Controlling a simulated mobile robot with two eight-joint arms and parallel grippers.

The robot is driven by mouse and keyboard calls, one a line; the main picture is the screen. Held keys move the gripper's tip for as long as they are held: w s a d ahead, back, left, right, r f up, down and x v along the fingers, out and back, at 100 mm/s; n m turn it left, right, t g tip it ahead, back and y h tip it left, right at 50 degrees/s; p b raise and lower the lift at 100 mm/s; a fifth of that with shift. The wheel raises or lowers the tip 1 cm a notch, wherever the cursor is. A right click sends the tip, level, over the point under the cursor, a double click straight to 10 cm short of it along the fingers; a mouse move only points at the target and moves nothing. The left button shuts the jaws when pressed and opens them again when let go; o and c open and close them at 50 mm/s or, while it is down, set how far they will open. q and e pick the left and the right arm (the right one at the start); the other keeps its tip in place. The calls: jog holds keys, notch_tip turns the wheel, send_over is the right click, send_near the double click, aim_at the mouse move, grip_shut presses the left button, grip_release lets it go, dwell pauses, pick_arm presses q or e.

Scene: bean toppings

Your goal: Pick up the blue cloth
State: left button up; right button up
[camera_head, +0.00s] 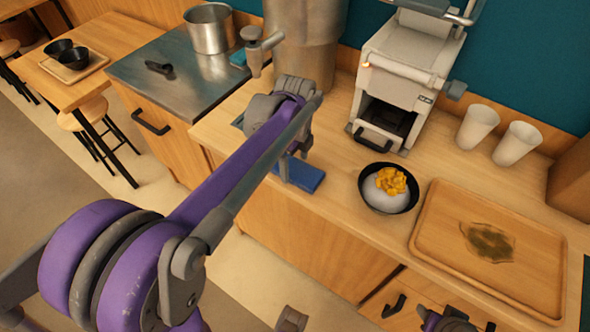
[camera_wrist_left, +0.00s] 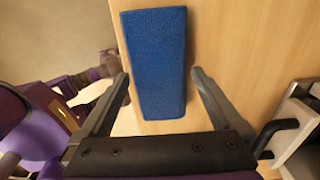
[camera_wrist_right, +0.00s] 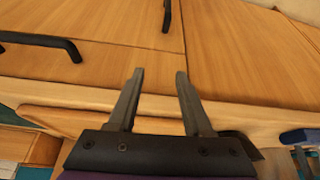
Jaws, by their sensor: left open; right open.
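The blue cloth (camera_head: 305,177) is a folded rectangular pad on the wooden counter, near its front edge; my left arm partly hides it in the head view. In the left wrist view the cloth (camera_wrist_left: 156,50) lies lengthwise between the two fingers. My left gripper (camera_wrist_left: 160,76) is open above it, one finger on either side, with nothing gripped. My right gripper (camera_wrist_right: 160,72) is open and empty, facing the wooden cabinet fronts. Part of my right arm shows at the bottom of the head view.
A black bowl (camera_head: 365,200) with white and yellow food stands right of the cloth. Beyond it is a wooden tray (camera_head: 440,215) with a dark patch. A white machine (camera_head: 405,65) and two cups (camera_head: 477,127) (camera_head: 517,143) stand behind. A metal pot (camera_head: 209,30) is at the back left.

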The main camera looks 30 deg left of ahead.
aim_at(295, 167)
pick_arm(q)
jog(key=shift+f, duration=0.45)
jog(key=shift+c, duration=0.2)
jog(key=c, duration=1.1)
jog(key=shift+o, duration=0.2)
notch_tip(295, 167, up, 10)
jog(key=p, duration=0.1)
